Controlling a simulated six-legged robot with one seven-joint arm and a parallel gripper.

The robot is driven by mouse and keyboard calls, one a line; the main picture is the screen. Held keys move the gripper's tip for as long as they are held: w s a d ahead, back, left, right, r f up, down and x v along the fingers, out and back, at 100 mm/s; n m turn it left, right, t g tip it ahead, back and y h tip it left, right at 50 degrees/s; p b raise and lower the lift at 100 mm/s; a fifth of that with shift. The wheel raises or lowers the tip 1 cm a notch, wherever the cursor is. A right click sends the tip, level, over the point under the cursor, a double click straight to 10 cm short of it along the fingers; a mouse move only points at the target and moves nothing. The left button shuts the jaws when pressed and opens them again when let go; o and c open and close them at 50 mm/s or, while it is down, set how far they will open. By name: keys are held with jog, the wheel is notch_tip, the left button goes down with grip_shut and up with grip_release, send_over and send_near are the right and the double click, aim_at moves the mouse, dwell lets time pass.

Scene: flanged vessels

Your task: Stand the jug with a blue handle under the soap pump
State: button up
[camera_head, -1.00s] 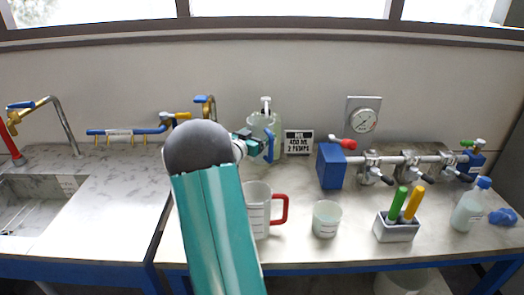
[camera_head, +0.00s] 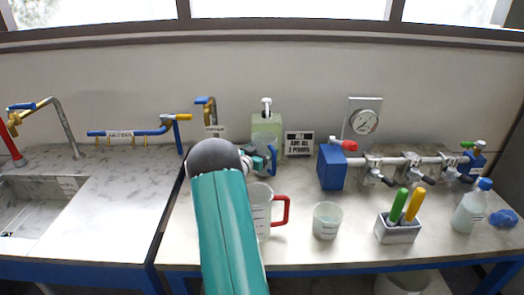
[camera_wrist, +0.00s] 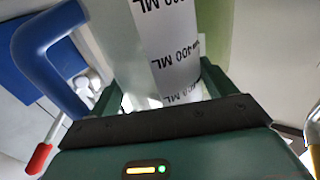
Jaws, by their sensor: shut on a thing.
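The jug with a blue handle is mostly hidden by my arm in the head view, where its blue handle (camera_head: 272,158) shows. In the wrist view the clear jug (camera_wrist: 125,40) fills the top, with a white "400 ML" label and the blue handle at left. My gripper (camera_head: 258,160) is shut on the jug body; its fingers also show in the wrist view (camera_wrist: 165,90). The soap pump (camera_head: 266,106) tops a pale green bottle (camera_head: 266,130) by the wall, behind the jug. Whether the jug touches the bench cannot be told.
A red-handled jug (camera_head: 259,212) and a small beaker (camera_head: 327,220) stand in front. A black sign (camera_head: 299,143) is right of the pump. A pipe with clamps and a blue block (camera_head: 331,168) lies farther right. A blue rail (camera_head: 125,133) is at left.

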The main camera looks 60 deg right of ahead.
jog(key=o, duration=1.4)
jog(key=shift+f, duration=0.15)
jog(key=shift+c, duration=0.2)
jog(key=shift+w+a, duration=0.1)
jog(key=shift+a, duration=0.15)
jog(key=w+a, duration=0.1)
jog(key=a, duration=1)
jog(key=shift+a, duration=0.2)
jog(key=shift+w, duration=0.1)
